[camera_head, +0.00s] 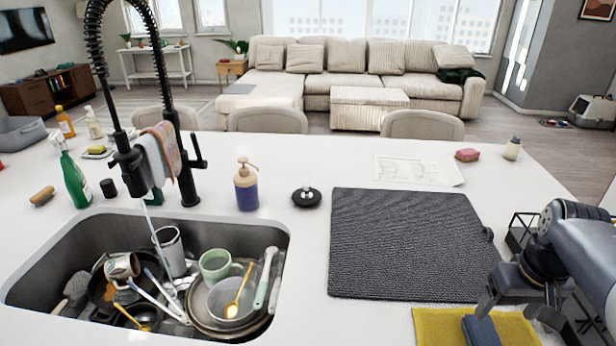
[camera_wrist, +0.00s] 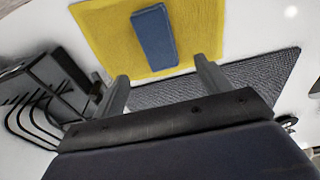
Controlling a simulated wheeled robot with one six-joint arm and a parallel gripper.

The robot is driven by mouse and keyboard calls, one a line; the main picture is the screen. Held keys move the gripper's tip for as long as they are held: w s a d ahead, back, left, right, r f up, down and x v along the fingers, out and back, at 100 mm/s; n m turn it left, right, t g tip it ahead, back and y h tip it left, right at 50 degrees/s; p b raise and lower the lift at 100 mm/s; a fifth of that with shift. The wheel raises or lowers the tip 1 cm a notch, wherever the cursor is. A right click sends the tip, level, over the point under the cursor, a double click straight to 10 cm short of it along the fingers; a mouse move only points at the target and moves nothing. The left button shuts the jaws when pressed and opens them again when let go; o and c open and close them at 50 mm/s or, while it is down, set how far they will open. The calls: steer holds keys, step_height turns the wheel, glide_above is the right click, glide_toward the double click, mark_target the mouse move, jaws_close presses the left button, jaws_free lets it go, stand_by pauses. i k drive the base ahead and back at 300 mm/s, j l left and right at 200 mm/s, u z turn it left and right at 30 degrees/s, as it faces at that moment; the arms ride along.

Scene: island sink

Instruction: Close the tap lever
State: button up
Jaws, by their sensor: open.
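The black tap (camera_head: 187,150) stands behind the sink, with a tall spring hose arching over it. Its lever (camera_head: 198,152) is on the right side of the tap body and points up. A thin stream of water (camera_head: 154,228) runs from the spray head into the sink. A striped towel (camera_head: 161,155) hangs at the tap. My gripper (camera_head: 517,312) is at the right front of the counter, far from the tap. It is open and empty, near the yellow cloth. In the wrist view my gripper (camera_wrist: 160,88) shows two spread fingers, and the tap is not seen there.
The sink (camera_head: 270,237) holds dishes, mugs and utensils. A dark drying mat (camera_head: 400,245), soap dispenser (camera_head: 246,186) and black stopper (camera_head: 306,197) lie between gripper and tap. A blue sponge (camera_wrist: 154,37) lies on the yellow cloth (camera_wrist: 95,28). A wire rack (camera_head: 520,228) stands beside my arm.

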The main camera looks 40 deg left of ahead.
mark_target(200, 164)
steer(key=u, duration=2.25)
steer(key=i+j+z, duration=0.15)
steer(key=j, duration=0.15)
steer(key=i+j+z, duration=0.1)
steer(key=j, duration=0.2)
steer(key=i+j+z, duration=0.15)
steer(key=j, duration=0.2)
steer(key=i+j+z, duration=0.1)
steer(key=j, duration=0.25)
